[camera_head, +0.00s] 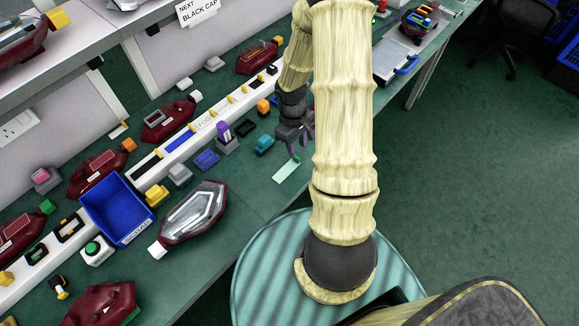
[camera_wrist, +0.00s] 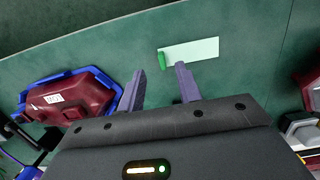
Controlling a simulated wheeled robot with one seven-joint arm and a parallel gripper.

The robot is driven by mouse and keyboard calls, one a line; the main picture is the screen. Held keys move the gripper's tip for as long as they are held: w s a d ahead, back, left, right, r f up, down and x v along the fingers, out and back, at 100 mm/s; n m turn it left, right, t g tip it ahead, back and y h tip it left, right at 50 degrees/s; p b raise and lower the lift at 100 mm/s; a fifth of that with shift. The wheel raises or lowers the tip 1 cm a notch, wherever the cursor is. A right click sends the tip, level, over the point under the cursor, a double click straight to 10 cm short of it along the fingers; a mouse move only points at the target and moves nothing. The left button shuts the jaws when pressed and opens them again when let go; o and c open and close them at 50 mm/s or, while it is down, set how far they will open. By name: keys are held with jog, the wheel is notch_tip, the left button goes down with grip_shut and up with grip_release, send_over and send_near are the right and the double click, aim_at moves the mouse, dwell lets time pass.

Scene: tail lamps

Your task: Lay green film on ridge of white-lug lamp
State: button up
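The green film (camera_head: 286,172) is a pale green strip with a darker green tab, lying flat on the bench. In the wrist view the film (camera_wrist: 195,49) lies just beyond my fingertips, its tab nearest them. My gripper (camera_head: 294,148) is over the bench beside the tab; its fingers (camera_wrist: 160,69) are apart with nothing between them. A large dark red lamp (camera_head: 214,202) with a clear lens and a white lug lies left of the film, lug toward the lower left. A smaller dark red lamp (camera_head: 155,132) farther back also has a whitish lug at its end.
A blue bin (camera_head: 89,199) stands left of the large lamp. A long white rail (camera_head: 148,172) with small parts runs along the bench. Loose blocks, including a teal one (camera_head: 264,144), lie near my gripper. The bench around the film is clear; its front edge is close.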

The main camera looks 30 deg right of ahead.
aim_at(286, 168)
jog(key=shift+a+f, duration=0.1)
jog(key=shift+f, duration=2.5)
grip_shut()
